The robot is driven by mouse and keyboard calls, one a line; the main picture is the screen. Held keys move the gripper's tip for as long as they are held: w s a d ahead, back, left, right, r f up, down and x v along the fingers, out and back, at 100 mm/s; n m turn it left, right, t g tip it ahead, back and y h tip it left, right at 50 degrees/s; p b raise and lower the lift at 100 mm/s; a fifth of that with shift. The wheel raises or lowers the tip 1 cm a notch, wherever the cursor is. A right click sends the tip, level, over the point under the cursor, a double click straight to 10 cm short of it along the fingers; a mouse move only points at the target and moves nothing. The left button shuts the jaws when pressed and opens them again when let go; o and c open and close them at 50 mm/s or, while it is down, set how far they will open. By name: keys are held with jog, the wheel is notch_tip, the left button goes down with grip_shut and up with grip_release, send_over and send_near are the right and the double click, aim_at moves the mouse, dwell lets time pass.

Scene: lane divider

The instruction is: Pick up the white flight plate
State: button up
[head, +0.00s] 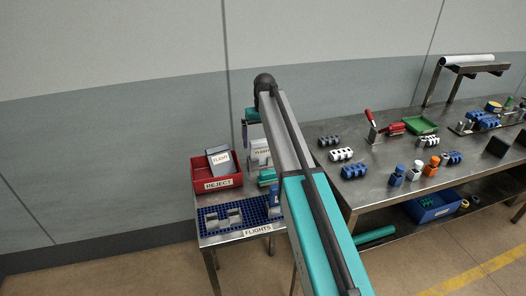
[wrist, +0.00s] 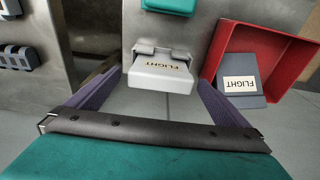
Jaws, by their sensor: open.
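The white flight plate (wrist: 160,76) is in the upper middle of the wrist view, with its FLIGHT label upside down in the picture. It also shows in the head view (head: 261,152), partly hidden by my arm. My gripper (wrist: 159,84) is open, with its purple fingers to the left and right of the plate. A gap shows on each side, and I see no contact. A dark grey flight plate (wrist: 241,93) leans in the red bin to the right. The same grey plate shows in the head view (head: 219,160).
The red REJECT bin (head: 217,184) stands close to the white plate; its wall (wrist: 283,80) is beside my right finger. A blue grid mat (head: 203,226) with small grey-white parts lies in front. The steel bench (head: 385,185) at right holds many parts.

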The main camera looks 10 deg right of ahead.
aim_at(262, 147)
jog(key=shift+f, duration=0.1)
jog(key=shift+w+a+f+p, duration=0.15)
jog(key=shift+f+p, duration=0.35)
jog(key=shift+f, duration=0.75)
jog(key=shift+w+d+f+p, duration=0.15)
jog(key=shift+f+p, duration=0.35)
jog(key=shift+f, duration=0.75)
jog(key=shift+a, duration=0.1)
jog(key=c, duration=1.3)
jog(key=shift+r, duration=0.15)
notch_tip(262, 147, up, 9)
jog(key=shift+r+b, duration=0.1)
jog(key=shift+b, duration=1.15)
jog(key=shift+r, duration=0.3)
jog(key=shift+r, duration=0.1)
